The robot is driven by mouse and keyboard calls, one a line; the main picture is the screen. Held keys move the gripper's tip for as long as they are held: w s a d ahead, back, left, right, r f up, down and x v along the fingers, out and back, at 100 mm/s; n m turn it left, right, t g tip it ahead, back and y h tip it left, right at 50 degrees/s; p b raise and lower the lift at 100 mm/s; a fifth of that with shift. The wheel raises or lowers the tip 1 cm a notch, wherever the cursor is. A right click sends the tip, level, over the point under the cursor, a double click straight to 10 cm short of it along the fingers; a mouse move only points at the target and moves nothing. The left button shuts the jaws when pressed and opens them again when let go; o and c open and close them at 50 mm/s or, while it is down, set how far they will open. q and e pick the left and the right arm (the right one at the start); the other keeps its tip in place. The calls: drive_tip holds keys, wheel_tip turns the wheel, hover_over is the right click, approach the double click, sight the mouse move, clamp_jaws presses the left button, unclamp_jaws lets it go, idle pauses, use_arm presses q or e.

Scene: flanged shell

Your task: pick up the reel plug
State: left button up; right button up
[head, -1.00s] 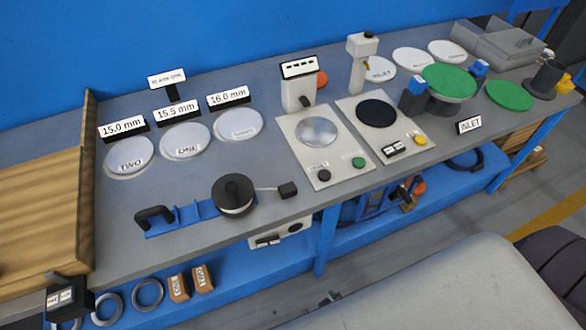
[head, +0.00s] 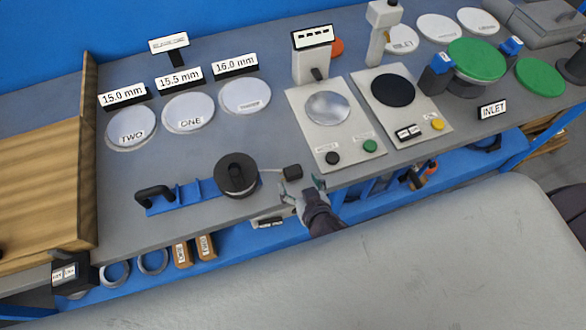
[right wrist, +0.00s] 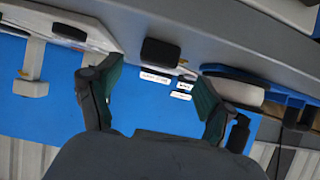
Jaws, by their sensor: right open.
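The reel plug (head: 292,171) is a small black block on the grey bench near its front edge. A thin pale cord joins it to the black-topped reel (head: 237,174) on its left. My right gripper (head: 302,187) is at the bench's front edge, just in front of the plug, with its fingers apart and nothing between them. In the right wrist view a black block that looks like the plug (right wrist: 160,52) lies ahead, between the lines of the two open fingers (right wrist: 155,88). Whether the fingers overlap the bench edge is unclear. My left gripper is not in view.
A blue bracket with a black handle (head: 155,194) lies left of the reel. A pale panel with buttons (head: 335,137) stands right of the plug. A lower blue shelf (head: 232,246) holds rings and orange blocks. The bench between reel and labelled discs is clear.

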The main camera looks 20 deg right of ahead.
sight(293, 171)
drive_tip(key=shift+w+f, duration=0.25)
drive_tip(key=shift+w, duration=0.25)
drive_tip(key=x, duration=0.1)
drive_tip(key=p+x, duration=0.1)
drive_tip(key=x, duration=0.2)
drive_tip(key=shift+w+r+p, duration=0.2)
drive_tip(key=shift+w+p, duration=0.05)
drive_tip(key=shift+p, duration=0.15)
drive_tip(key=shift+w+f, duration=0.25)
drive_tip(key=shift+w, duration=0.1)
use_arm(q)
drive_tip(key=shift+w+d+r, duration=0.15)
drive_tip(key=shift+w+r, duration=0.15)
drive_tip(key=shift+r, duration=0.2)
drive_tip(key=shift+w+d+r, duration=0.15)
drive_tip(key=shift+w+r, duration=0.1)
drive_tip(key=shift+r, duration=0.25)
use_arm(e)
drive_tip(key=shift+s, duration=0.1)
drive_tip(key=shift+c, duration=1.1)
drive_tip(key=c, duration=1.1)
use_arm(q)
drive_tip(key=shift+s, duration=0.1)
use_arm(e)
drive_tip(key=shift+r, duration=0.1)
